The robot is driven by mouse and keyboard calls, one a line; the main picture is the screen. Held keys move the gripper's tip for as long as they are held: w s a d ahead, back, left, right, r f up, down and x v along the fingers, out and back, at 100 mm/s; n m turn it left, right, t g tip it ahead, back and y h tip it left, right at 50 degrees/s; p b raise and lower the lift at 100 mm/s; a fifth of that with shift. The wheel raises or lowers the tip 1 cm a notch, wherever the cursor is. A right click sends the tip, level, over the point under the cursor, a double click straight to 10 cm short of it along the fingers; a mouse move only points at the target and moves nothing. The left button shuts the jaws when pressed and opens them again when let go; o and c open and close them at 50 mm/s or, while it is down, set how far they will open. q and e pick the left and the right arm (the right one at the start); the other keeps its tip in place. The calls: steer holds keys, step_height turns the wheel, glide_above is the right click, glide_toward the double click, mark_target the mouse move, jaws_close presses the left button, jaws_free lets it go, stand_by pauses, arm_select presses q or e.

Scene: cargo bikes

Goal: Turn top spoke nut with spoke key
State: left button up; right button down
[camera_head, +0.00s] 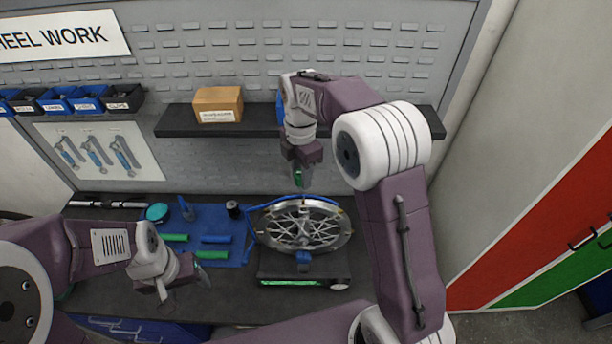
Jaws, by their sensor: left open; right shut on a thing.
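The spoked wheel (303,228) sits in a truing stand (303,261) on the bench, with a green lit strip on the base's front. My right gripper (300,178) points down above the wheel's top rim, shut on a small green tool that looks like the spoke key (299,179). The key's lower end is near the top of the rim; whether it touches the top spoke nut I cannot tell, as the nut is too small to make out. My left gripper (186,290) is open over the bench, left of the stand, with no thing seen between its fingers.
A blue mat (231,222) left of the wheel holds green and blue handled tools, a teal round item (157,212) and a dark cup (233,209). A shelf (175,122) with a cardboard box (218,104) runs behind. Small bins (88,99) stand at upper left.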

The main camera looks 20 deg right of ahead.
steer(key=shift+s+d+f, duration=0.1)
steer(key=shift+s+d, duration=0.1)
steer(key=shift+d, duration=0.2)
steer(key=shift+s+d+f+b, duration=0.15)
steer(key=shift+d+b, duration=0.05)
steer(key=shift+b, duration=0.1)
steer(key=shift+f+b, duration=0.3)
steer(key=shift+w+a+f+b, duration=0.15)
steer(key=shift+a+f+b, duration=0.15)
steer(key=shift+f+b, duration=0.35)
steer(key=shift+w+a+f+b, duration=0.15)
steer(key=shift+a+f+b, duration=0.1)
steer(key=shift+f+b, duration=0.7)
steer(key=shift+s+d+f+b, duration=0.15)
steer(key=shift+d+f+b, duration=0.25)
steer(key=shift+f, duration=0.3)
arm_select(q)
steer(key=f, duration=0.5)
steer(key=shift+s+d, duration=0.15)
steer(key=shift+d, duration=0.1)
arm_select(e)
steer(key=shift+a, duration=0.15)
arm_select(q)
steer(key=shift+a+f, duration=0.1)
arm_select(e)
steer(key=shift+a, duration=0.1)
